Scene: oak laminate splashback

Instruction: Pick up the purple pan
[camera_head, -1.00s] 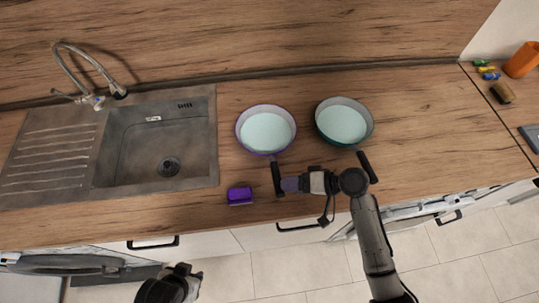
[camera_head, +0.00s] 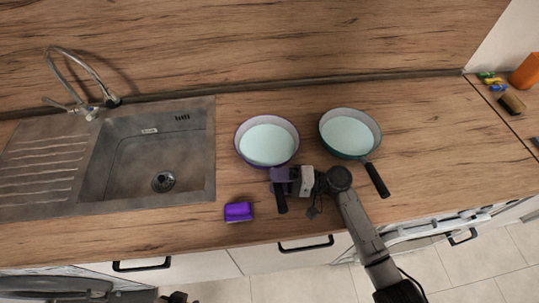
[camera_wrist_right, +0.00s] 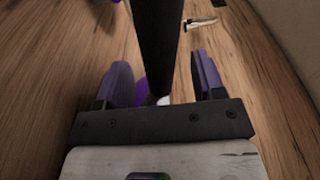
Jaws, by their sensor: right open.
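The purple pan (camera_head: 267,142) sits on the wooden counter right of the sink, with a pale inside and a purple outer wall. Its black handle (camera_head: 282,204) points toward the counter's front edge. My right gripper (camera_head: 281,179) is at the handle near the pan's rim. In the right wrist view the right gripper (camera_wrist_right: 163,82) is open, with the black handle (camera_wrist_right: 157,40) between its two purple fingers and a gap on each side. Only a dark bit of my left gripper (camera_head: 175,297) shows at the bottom edge; its jaws are hidden.
A green pan (camera_head: 350,134) stands close on the right, its black handle (camera_head: 376,180) beside my right arm. A purple block (camera_head: 239,211) lies left of the purple pan's handle. The sink (camera_head: 150,160) is at left. Small items and an orange object (camera_head: 526,72) are far right.

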